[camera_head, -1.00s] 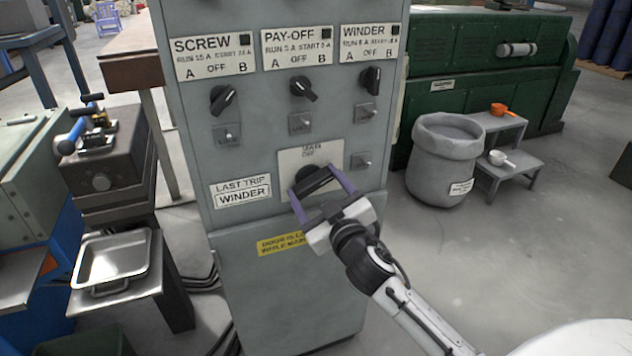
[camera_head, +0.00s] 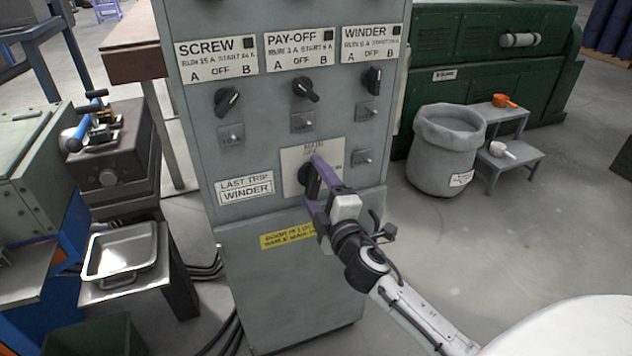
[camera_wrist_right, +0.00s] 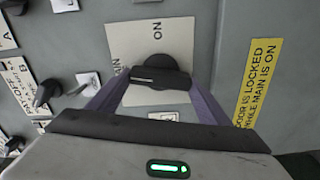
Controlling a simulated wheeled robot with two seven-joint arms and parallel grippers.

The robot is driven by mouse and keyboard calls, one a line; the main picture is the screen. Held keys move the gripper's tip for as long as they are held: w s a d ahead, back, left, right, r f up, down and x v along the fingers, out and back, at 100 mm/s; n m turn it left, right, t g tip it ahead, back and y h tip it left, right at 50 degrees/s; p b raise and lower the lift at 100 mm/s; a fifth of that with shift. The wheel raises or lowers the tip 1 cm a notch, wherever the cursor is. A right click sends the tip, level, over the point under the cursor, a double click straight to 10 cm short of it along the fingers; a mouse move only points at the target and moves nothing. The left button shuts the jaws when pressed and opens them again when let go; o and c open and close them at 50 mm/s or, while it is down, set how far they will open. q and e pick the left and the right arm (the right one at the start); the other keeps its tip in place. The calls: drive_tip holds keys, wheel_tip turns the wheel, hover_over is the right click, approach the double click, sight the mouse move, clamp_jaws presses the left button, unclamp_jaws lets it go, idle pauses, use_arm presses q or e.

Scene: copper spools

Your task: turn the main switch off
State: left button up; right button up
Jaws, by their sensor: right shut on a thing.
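The main switch is a black rotary knob (camera_head: 309,182) on a pale plate (camera_head: 291,158) low on the grey cabinet's front. Its handle stands close to upright in the head view. My right gripper (camera_head: 312,181) has its purple fingers at the upper and lower ends of the handle and is shut on it. In the right wrist view the knob (camera_wrist_right: 160,66) shows between the two fingers (camera_wrist_right: 157,92), with the handle lying across and "ON" printed beside it. My left gripper is not in view.
The grey cabinet (camera_head: 285,290) also carries SCREW (camera_head: 227,99), PAY-OFF (camera_head: 305,89) and WINDER (camera_head: 373,79) selector knobs above. A yellow door label (camera_head: 287,236) sits below. A grey bin (camera_head: 447,150) and small steps (camera_head: 510,165) stand right.

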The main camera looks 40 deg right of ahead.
drive_tip(key=shift+n, duration=1.2)
drive_tip(key=shift+f, duration=0.1)
drive_tip(key=o, duration=1.1)
drive_tip(key=shift+c, duration=0.2)
drive_tip(key=b+v, duration=0.1)
drive_tip(key=v, duration=0.9)
drive_tip(key=shift+s, duration=0.2)
